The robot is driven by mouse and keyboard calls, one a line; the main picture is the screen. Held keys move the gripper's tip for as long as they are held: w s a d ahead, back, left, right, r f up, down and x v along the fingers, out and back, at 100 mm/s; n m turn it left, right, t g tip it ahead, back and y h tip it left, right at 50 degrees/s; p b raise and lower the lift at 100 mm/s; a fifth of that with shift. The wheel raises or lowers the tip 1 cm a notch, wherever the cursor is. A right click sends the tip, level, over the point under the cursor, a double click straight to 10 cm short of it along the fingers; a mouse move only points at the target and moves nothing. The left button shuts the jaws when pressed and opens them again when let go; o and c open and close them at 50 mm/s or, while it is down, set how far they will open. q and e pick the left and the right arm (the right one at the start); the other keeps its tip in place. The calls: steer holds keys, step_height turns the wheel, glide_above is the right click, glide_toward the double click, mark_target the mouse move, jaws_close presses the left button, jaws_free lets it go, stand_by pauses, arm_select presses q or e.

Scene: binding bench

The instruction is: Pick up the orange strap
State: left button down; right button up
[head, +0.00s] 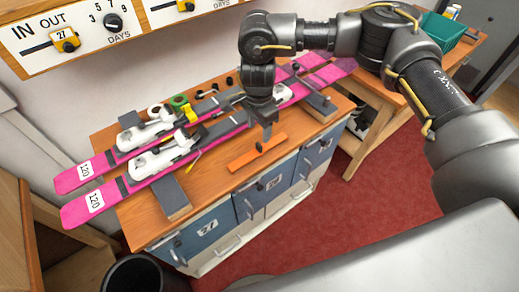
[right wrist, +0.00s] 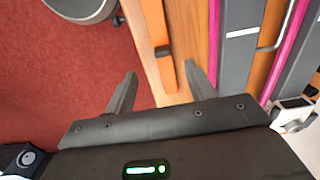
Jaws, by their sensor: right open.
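The orange strap (head: 245,160) lies flat on the wooden bench top near its front edge, with a small dark piece at its middle. In the right wrist view the strap (right wrist: 146,28) runs from the top edge down toward the gap between my fingers. My right gripper (head: 266,138) points down just above and behind the strap. It is open and empty; its two fingers (right wrist: 161,90) stand apart in the right wrist view, with nothing between them touching. My left gripper is not in view.
Two pink skis (head: 86,203) with white bindings lie along the bench behind the strap, on grey supports (head: 171,195). Small dark parts and a yellow-green roll (head: 182,106) lie behind them. Drawers (head: 210,226) front the bench. A dark bin (head: 147,275) stands on the red floor.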

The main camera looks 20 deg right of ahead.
mark_target(259, 144)
step_height(259, 144, down, 4)
steer(key=shift+f, duration=0.1)
steer(key=shift+f+p, duration=0.45)
steer(key=shift+p, duration=0.2)
steer(key=f, duration=0.3)
steer(key=f+p, duration=0.1)
steer(key=shift+w+d+f, duration=0.1)
steer(key=shift+w+f, duration=0.05)
steer(key=shift+w, duration=0.1)
steer(key=c, duration=1.1)
